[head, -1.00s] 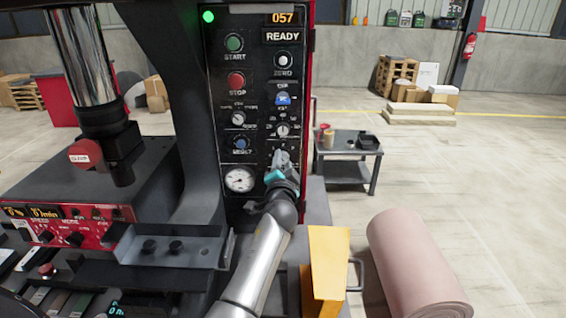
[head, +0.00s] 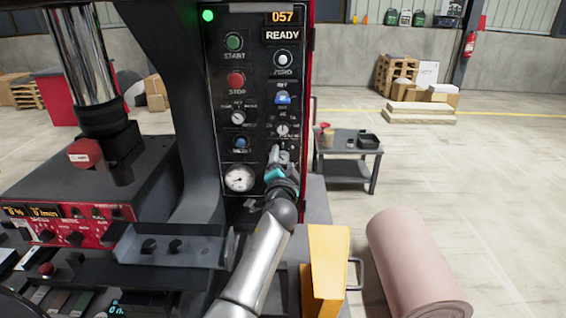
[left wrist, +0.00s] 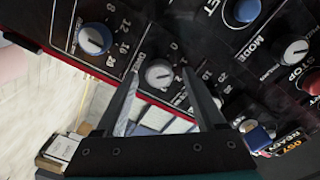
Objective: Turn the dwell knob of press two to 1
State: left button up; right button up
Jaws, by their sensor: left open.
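The press control panel (head: 260,95) stands upright, with several knobs and buttons. A round grey-white knob with a number scale (head: 282,129) sits in its right column; its label is too small to read. My left gripper (head: 281,156) is open in front of the panel's lower right part and also shows in the left wrist view (left wrist: 159,71). My right gripper is not in view.
A mode knob (left wrist: 294,51), a blue button (left wrist: 243,11) and the red stop button (head: 236,79) are nearby on the panel. A gauge (head: 239,179) is at lower left. A yellow bin (head: 328,262) and a pinkish roll (head: 415,260) stand to the right.

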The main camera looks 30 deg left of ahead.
pick_arm(q)
jog(key=v, duration=1.5)
jog(key=shift+s+d, duration=0.1)
jog(key=shift+d, duration=0.05)
